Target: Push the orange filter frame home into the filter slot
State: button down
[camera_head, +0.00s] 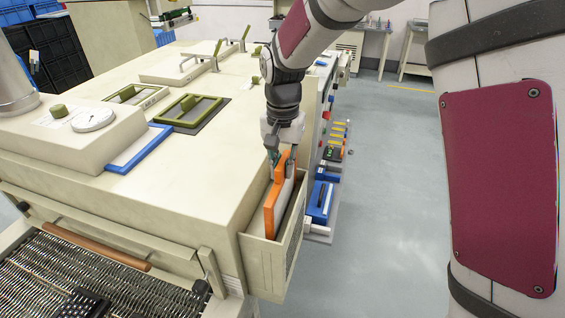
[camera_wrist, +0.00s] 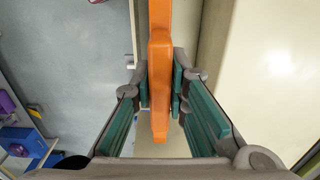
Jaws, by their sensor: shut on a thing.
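The orange filter frame (camera_head: 272,209) stands upright in the beige filter slot (camera_head: 251,246), an open-topped box on the side of the machine. Its upper part sticks out above the slot's rim. My gripper (camera_head: 283,160) is above the slot, shut on the top of the frame. In the wrist view, the frame (camera_wrist: 160,85) lies between the green-padded fingers of my gripper (camera_wrist: 160,90). The lower part of the frame is hidden inside the slot, so I cannot tell how deep it sits.
The beige machine top (camera_head: 190,150) lies left of the slot, with green-handled hatches and a blue frame (camera_head: 138,150) on it. Blue parts (camera_head: 320,203) are beyond the slot at right. A mesh conveyor (camera_head: 60,275) is at front left. Grey floor (camera_head: 385,200) is clear at right.

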jog(key=shift+f+b, duration=0.45)
jog(key=shift+f, duration=5.95)
jog(key=shift+r, duration=0.1)
jog(key=shift+p, duration=0.4)
dwell(1.1)
